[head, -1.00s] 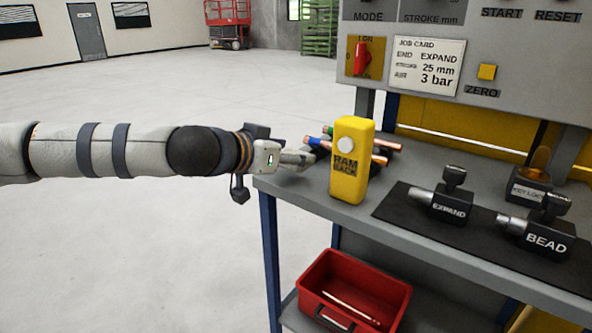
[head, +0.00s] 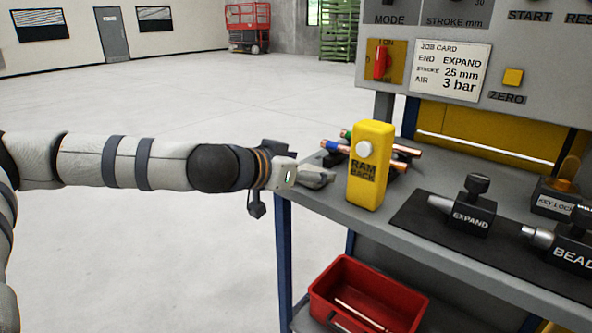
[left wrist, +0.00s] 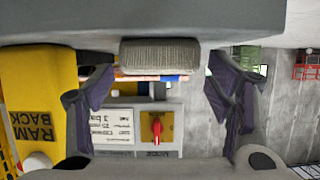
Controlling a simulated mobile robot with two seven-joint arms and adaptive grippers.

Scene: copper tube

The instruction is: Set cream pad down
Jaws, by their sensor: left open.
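The cream pad (left wrist: 160,57), a ribbed, greyish-cream block, shows in the left wrist view against the grey bench surface. My left gripper (left wrist: 160,100) is open, with one dark finger on each side of the pad and a visible gap to each. In the head view my left gripper (head: 318,178) is at the bench's left edge, left of the yellow RAM BACK box (head: 370,165). My right gripper is not in view.
Copper tubes with coloured bands (head: 405,151) lie behind the yellow box. The EXPAND tool (head: 466,215) and BEAD tool (head: 572,248) stand on a dark mat to the right. A red bin (head: 345,268) sits on the lower shelf. The control panel (head: 540,50) rises behind.

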